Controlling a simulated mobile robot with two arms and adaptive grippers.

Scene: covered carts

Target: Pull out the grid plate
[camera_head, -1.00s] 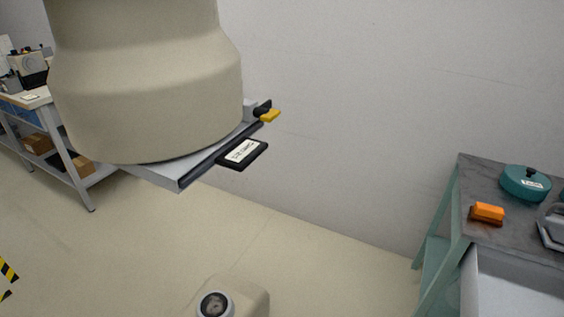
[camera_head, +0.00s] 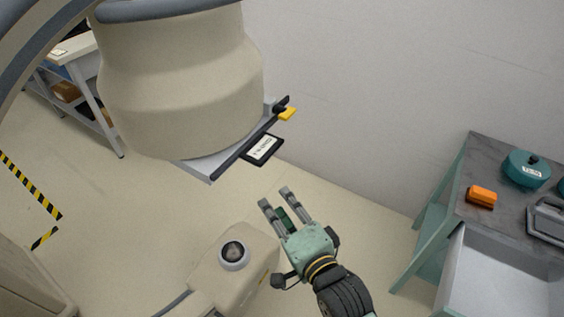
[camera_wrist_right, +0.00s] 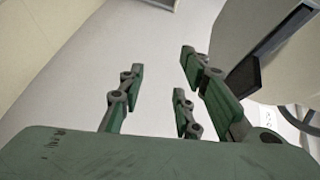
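The grid plate's dark tab with a white label (camera_head: 263,149) juts out of the tray (camera_head: 226,161) under the large beige machine head (camera_head: 180,85). The rest of the plate is hidden inside the tray. My right gripper (camera_head: 276,198) is below the tab, apart from it, with its fingers spread and nothing between them. In the right wrist view the open fingers (camera_wrist_right: 160,95) point toward the wall, and a dark flat tab (camera_wrist_right: 243,78) shows at the right, beside the finger there. My left gripper is not in view.
A yellow piece (camera_head: 287,114) sits at the tray's far end. A beige unit with a round knob (camera_head: 234,254) stands below. At right is a cart with a grey top (camera_head: 477,150), an orange block (camera_head: 481,196) and a teal lidded pot (camera_head: 525,169).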

